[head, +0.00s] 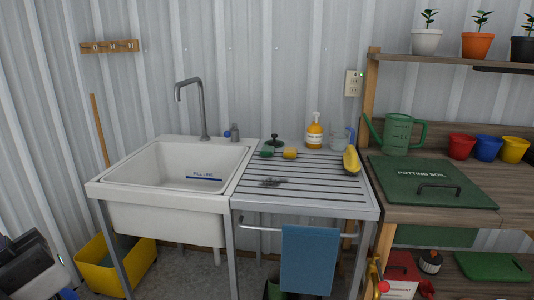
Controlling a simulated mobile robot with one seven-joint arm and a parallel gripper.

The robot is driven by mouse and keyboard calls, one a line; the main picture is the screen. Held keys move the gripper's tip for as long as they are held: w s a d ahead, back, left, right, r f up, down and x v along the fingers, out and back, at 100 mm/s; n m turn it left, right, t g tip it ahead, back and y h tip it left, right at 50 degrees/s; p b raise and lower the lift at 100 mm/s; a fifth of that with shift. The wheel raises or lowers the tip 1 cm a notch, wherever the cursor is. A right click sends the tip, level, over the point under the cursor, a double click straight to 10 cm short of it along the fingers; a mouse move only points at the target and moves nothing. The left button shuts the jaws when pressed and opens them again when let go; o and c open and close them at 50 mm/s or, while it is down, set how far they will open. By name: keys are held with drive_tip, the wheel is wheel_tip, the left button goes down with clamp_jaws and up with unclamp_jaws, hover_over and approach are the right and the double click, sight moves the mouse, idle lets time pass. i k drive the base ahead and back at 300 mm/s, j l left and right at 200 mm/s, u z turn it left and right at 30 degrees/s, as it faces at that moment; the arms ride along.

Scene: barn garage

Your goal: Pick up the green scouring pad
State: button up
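A small green item (266,154), which looks like the scouring pad, lies flat on the slatted drainboard (300,198) near its back left, close to the sink's right rim. A yellow sponge-like item (290,153) lies just to its right. A dark green brush-like thing with a black knob (274,142) stands just behind it. My gripper's fingers do not show. A dark and grey part at the lower left edge seems to be mine, far from the pad. Nothing covers the pad.
The white sink (165,215) with a tall faucet (202,105) is left of the drainboard. An orange soap bottle (314,132), a clear mug (338,140) and a long yellow item (352,160) stand or lie at the right. A dark clump (273,182) lies in front. A blue towel (309,258) hangs below.

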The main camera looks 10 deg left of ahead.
sight(266, 151)
drive_tip(key=i+j+u, duration=0.2)
drive_tip(key=i+u, duration=0.15)
drive_tip(key=i, duration=0.15)
drive_tip(key=i+j+u, duration=0.1)
drive_tip(key=i+u, duration=0.25)
drive_tip(key=i, duration=0.15)
drive_tip(key=i+l+u, duration=0.1)
drive_tip(key=i+u, duration=0.25)
drive_tip(key=i, duration=0.15)
drive_tip(key=i+l, duration=0.4)
